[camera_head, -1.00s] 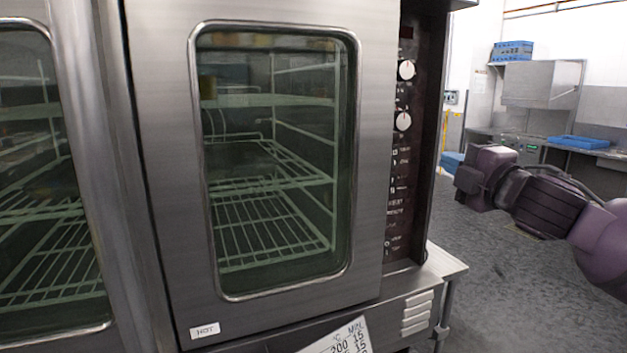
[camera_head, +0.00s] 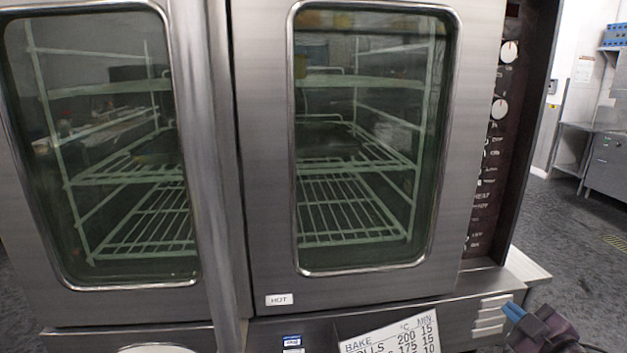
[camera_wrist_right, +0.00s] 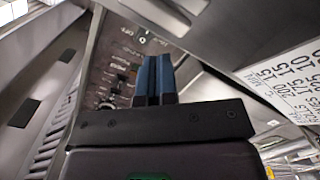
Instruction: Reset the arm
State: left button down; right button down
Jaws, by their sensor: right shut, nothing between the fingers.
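My right gripper (camera_head: 514,312) is at the bottom right in the head view, low in front of the oven's right corner, with blue fingertips. In the right wrist view its two blue fingers (camera_wrist_right: 155,80) are side by side, shut and empty. The steel oven (camera_head: 480,60) fills most of the head view, with its two glass doors closed. My left gripper is not in view.
A bake chart (camera_head: 395,338) is at the oven's lower front, near the right gripper. The control panel (camera_head: 493,150) with knobs is on the oven's right. Grey floor (camera_head: 570,235) lies open to the right, before a steel counter (camera_head: 608,165).

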jog(key=s+a+f+m+g, duration=0.2)
jog(key=s+a+f+m, duration=0.2)
jog(key=s+f, duration=0.5)
jog(key=s+a+f+m+g+h, duration=0.1)
jog(key=s+a+f+m+g, duration=0.2)
jog(key=s+a+f, duration=0.5)
notch_tip(320, 180, down, 8)
jog(key=shift+s+f+m, duration=0.25)
jog(key=shift+s+m, duration=0.35)
jog(key=shift+s, duration=0.55)
